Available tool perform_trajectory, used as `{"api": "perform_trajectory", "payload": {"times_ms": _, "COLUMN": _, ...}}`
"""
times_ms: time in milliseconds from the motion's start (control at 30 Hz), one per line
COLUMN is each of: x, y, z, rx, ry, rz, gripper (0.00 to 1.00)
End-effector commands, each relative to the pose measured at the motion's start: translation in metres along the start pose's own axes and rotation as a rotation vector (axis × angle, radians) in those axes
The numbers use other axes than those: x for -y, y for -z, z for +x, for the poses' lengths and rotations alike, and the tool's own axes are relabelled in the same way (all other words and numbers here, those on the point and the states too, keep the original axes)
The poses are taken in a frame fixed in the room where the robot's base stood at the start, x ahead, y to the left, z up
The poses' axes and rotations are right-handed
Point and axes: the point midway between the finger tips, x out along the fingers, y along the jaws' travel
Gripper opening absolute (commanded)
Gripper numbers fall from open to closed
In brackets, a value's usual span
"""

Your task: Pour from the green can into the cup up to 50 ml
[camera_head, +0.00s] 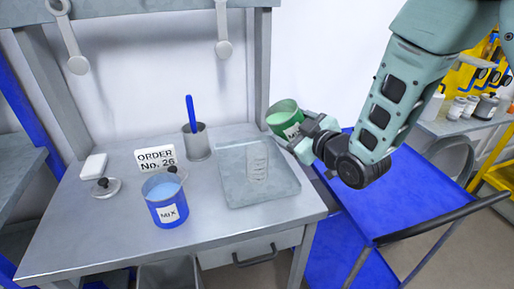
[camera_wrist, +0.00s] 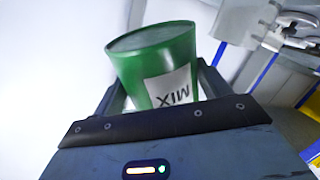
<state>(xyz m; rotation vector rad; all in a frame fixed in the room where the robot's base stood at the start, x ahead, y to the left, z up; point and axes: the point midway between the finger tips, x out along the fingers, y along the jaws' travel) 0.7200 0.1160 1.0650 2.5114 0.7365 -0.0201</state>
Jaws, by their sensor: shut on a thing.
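The green can (camera_head: 284,117) with a white MIX label is held up beyond the right back edge of the tray, slightly tilted, with pale green at its open top. My gripper (camera_head: 305,133) is shut on it. In the wrist view the green can (camera_wrist: 155,62) sits between the fingers of my gripper (camera_wrist: 155,95). The clear cup (camera_head: 257,165) with dark graduation lines stands on the grey tray (camera_head: 232,190), to the left of and below the can. I cannot make out any liquid in the cup.
A blue MIX can (camera_head: 167,212) stands front left of the tray. A metal pot (camera_head: 196,145) with a blue-handled tool, an ORDER No. 26 sign (camera_head: 155,157), a lid (camera_head: 106,187) and a white block (camera_head: 94,166) share the table. A blue cart (camera_head: 405,190) stands right.

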Motion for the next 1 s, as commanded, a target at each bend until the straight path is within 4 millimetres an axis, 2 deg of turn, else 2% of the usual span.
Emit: {"api": "perform_trajectory", "payload": {"times_ms": 1000, "x": 0.0013, "y": 0.0079, "z": 0.0009, "rx": 0.016, "ry": -0.001, "rz": -0.059, "gripper": 0.39}}
